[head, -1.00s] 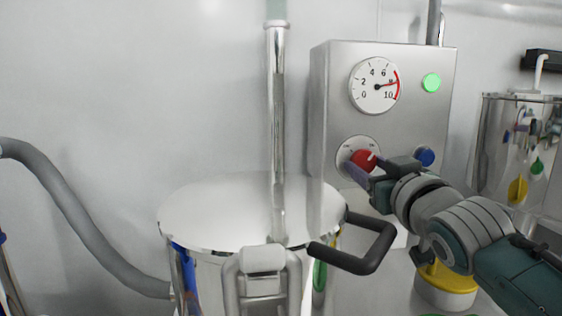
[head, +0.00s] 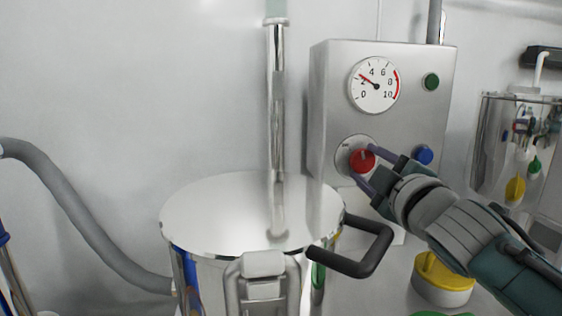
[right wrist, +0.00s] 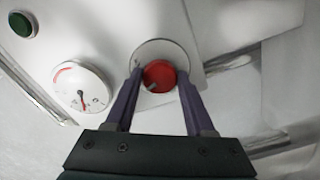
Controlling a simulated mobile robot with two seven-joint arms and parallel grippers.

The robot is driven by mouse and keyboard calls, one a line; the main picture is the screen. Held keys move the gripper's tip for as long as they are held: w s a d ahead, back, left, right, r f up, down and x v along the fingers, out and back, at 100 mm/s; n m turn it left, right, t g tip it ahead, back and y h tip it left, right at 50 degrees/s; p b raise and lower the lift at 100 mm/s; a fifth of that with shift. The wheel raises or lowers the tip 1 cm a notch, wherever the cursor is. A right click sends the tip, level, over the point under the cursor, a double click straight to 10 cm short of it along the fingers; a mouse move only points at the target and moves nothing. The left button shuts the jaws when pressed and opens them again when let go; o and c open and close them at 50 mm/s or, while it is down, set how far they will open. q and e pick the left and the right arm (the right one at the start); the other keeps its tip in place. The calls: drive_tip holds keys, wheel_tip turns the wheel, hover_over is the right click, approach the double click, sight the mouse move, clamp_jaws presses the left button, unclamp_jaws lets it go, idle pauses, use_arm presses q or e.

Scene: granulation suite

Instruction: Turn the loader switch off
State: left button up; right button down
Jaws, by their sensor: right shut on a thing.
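The loader switch is a red round knob (head: 362,160) on a pale dial plate (head: 343,157), on the front of a grey metal control box (head: 330,110). In the right wrist view the red knob (right wrist: 159,76) sits between the two purple fingers of my right gripper (right wrist: 160,80), which is shut on it. In the head view my right gripper (head: 369,167) reaches the knob from the lower right. The gauge (head: 374,85) needle points near 2, and the round lamp (head: 431,82) is dark green, unlit. My left gripper is not in view.
A blue button (head: 423,155) is close to the right gripper. A shiny lidded vessel (head: 225,205) with a black handle (head: 375,255) stands in front and left. A yellow-lidded container (head: 443,275) is below my right arm. A rack (head: 485,150) holds tools at right.

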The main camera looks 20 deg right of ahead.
drive_tip(key=n, duration=0.5)
drive_tip(key=shift+r+n, duration=0.1)
drive_tip(key=shift+n, duration=0.2)
idle(0.4)
drive_tip(key=shift+c, duration=1.3)
unclamp_jaws()
drive_tip(key=v, duration=1)
drive_tip(key=shift+p, duration=0.45)
